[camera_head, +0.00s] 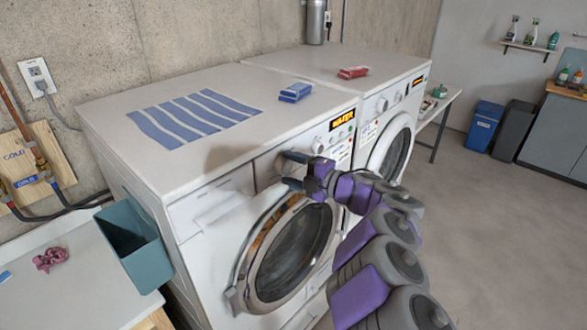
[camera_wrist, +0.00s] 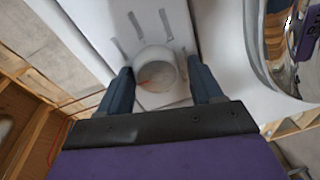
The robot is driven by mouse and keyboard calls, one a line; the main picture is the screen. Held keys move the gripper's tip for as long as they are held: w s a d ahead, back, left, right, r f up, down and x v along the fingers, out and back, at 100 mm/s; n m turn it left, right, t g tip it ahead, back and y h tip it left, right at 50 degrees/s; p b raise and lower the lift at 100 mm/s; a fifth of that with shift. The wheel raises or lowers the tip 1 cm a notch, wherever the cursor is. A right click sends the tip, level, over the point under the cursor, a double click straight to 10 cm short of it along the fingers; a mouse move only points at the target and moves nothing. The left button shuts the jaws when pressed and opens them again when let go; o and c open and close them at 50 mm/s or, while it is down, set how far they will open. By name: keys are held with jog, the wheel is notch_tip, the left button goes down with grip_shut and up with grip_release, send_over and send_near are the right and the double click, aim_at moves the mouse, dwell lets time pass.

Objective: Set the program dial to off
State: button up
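In the wrist view a round white dial (camera_wrist: 156,77) with a thin orange pointer mark stands on a white panel with grey tick marks around it. My gripper (camera_wrist: 160,72) is open, with one finger on each side of the dial; I cannot tell whether either finger touches it. The pointer points to the left in that view. No tick label is legible. In the head view my gripper (camera_head: 287,170) is at the front control panel of the nearer washing machine (camera_head: 185,185). A small round knob (camera_head: 317,146) shows just beyond it; I cannot tell if it is the same dial.
The nearer machine has an orange lit display (camera_head: 342,120) and a round door (camera_head: 290,250) below my arm. A second machine (camera_head: 340,68) stands beside it. A teal bin (camera_head: 135,255) is at the left. Open floor (camera_head: 490,240) lies to the right.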

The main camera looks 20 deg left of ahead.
jog(key=o, duration=0.3)
jog(key=shift+a, duration=0.2)
jog(key=shift+d+r, duration=0.1)
jog(key=shift+d, duration=0.05)
jog(key=f+p+v, duration=0.1)
jog(key=v, duration=1.6)
jog(key=shift+r, duration=0.35)
jog(key=shift+d, duration=0.1)
